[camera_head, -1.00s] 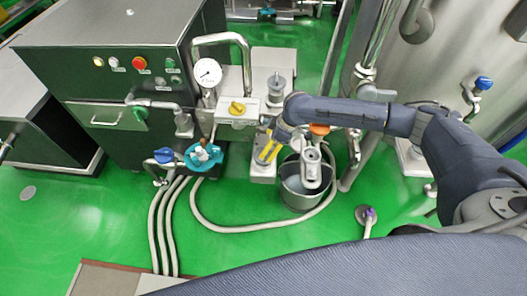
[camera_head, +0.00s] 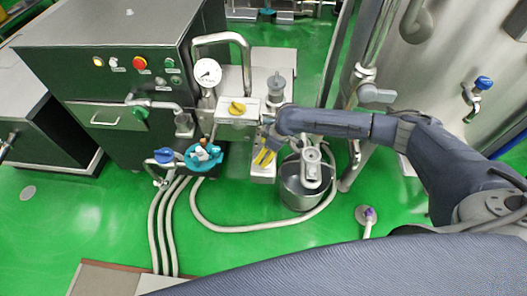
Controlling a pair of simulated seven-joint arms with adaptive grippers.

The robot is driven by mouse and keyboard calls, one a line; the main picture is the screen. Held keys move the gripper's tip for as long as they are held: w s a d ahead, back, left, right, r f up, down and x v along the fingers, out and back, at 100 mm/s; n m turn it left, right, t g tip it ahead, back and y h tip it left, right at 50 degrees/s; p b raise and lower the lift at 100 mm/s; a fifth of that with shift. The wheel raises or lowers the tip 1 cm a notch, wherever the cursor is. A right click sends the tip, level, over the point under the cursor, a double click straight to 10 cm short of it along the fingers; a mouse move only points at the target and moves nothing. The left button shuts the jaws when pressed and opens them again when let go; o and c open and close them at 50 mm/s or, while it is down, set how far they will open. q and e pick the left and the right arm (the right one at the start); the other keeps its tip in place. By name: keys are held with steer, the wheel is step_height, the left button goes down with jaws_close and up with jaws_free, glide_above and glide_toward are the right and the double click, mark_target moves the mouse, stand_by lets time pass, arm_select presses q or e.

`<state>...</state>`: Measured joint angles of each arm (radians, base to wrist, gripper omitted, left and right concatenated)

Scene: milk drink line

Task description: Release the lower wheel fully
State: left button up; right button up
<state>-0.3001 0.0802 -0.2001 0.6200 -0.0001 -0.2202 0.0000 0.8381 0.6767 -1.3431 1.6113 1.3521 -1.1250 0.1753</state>
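A teal wheel (camera_head: 203,156) sits low, in front of the dark cabinet, with pipework at its hub. I cannot tell for sure which one is the lower wheel. My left gripper is not in view.
A metal bucket (camera_head: 304,190) stands under a grey fitting (camera_head: 312,166), just right of my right gripper. A pressure gauge (camera_head: 207,73) and a bent pipe rise behind. Hoses (camera_head: 214,222) curve over the green floor. A large steel tank (camera_head: 440,75) stands at the right.

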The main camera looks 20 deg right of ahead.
steer(key=c, duration=1.1)
steer(key=shift+a+r+n+g, duration=0.1)
steer(key=shift+n+g, duration=0.2)
steer(key=shift+n, duration=0.6)
steer(key=o, duration=1)
steer(key=shift+a, duration=0.1)
steer(key=shift+c, duration=0.2)
steer(key=o, duration=0.4)
steer(key=shift+d+v, duration=0.2)
steer(key=shift+v, duration=2.8)
steer(key=shift+d+v, duration=0.15)
steer(key=shift+v, duration=2.85)
